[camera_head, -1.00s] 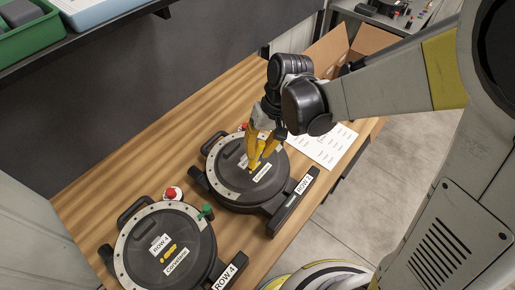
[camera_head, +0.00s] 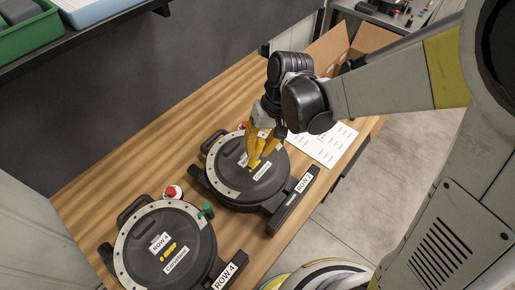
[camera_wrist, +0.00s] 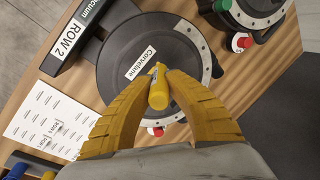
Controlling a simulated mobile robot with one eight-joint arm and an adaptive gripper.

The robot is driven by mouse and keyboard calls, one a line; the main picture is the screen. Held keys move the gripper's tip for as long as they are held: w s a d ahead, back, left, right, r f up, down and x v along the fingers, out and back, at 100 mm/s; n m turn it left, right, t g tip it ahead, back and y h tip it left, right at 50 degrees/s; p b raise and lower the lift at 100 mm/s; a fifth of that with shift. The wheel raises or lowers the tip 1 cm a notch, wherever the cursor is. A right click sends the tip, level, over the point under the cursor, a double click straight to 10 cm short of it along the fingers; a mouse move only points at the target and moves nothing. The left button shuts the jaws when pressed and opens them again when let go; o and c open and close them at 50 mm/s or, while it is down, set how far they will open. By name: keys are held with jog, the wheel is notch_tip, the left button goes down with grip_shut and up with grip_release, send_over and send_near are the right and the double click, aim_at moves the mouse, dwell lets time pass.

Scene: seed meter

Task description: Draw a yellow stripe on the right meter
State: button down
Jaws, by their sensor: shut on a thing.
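The right meter (camera_head: 240,190) is a round black lid with a pale bolted rim, marked ROW 2. It also shows in the wrist view (camera_wrist: 115,70), with a white "Corvellane" label (camera_wrist: 140,62). My gripper (camera_head: 258,160) is over its lid, yellow fingers pointing down. In the wrist view the fingers (camera_wrist: 158,85) are shut on a yellow marker (camera_wrist: 158,90), whose end is beside the label. I cannot tell whether the tip touches the lid. The fingers hide part of the lid. The left meter (camera_head: 195,229), marked ROW 4, bears a short yellow mark (camera_head: 168,252).
Both meters stand on a wooden bench (camera_head: 110,175). A white label sheet (camera_head: 325,146) lies right of the right meter, and a cardboard box (camera_head: 372,40) stands behind. Red (camera_head: 172,192) and green (camera_head: 207,210) knobs stick up by the left meter. A shelf overhangs at upper left.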

jog(key=shift+f+b, duration=0.3)
jog(key=shift+f, duration=0.05)
jog(key=shift+w+d+b, duration=0.3)
jog(key=shift+w+d, duration=0.45)
jog(key=shift+w, duration=0.1)
dwell(1.4)
jog(key=shift+w+d, duration=0.2)
jog(key=shift+w+d+b, duration=0.35)
jog(key=shift+w+d, duration=0.2)
jog(key=shift+w, duration=0.15)
dwell(1.2)
notch_tip(320, 180, up, 6)
jog(key=p, duration=0.4)
dwell(0.4)
